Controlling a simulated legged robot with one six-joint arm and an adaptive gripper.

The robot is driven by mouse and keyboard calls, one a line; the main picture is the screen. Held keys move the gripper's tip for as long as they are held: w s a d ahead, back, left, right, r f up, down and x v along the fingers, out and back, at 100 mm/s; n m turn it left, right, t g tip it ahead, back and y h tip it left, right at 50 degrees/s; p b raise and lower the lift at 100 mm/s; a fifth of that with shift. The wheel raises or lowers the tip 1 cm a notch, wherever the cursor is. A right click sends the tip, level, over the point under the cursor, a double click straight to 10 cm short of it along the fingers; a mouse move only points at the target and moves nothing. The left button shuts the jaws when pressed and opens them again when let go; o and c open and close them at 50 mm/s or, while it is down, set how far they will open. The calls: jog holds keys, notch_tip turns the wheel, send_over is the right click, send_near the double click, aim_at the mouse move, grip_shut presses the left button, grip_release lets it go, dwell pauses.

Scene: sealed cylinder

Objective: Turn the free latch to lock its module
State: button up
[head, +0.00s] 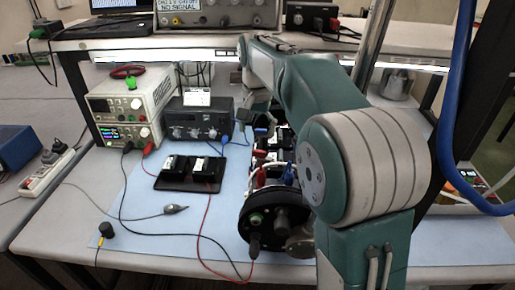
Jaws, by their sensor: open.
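The cylinder assembly lies on the light blue mat (140,210), with its black round end plate (262,228) facing me. Behind the plate is an open row of modules (264,160) with white, red, blue and black parts. My arm covers the right side of this row. The free latch is too small or hidden to pick out. My gripper (262,125) is at the far end of the row, small and dark, pointing down near the modules. It is open. I cannot tell whether it touches anything.
Two black blocks on a dark tray (187,187) sit left of the cylinder. Power supplies (130,108) and a dark instrument box (196,122) stand behind. Red and black cables cross the mat in front. A shelf (190,38) spans the back.

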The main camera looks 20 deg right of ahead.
aim_at(259, 150)
jog(key=f, duration=0.6)
jog(key=shift+d+f, duration=0.3)
jog(key=shift+f, duration=0.05)
jog(key=shift+a, duration=0.15)
jog(key=shift+c, duration=0.6)
jog(key=c, duration=1)
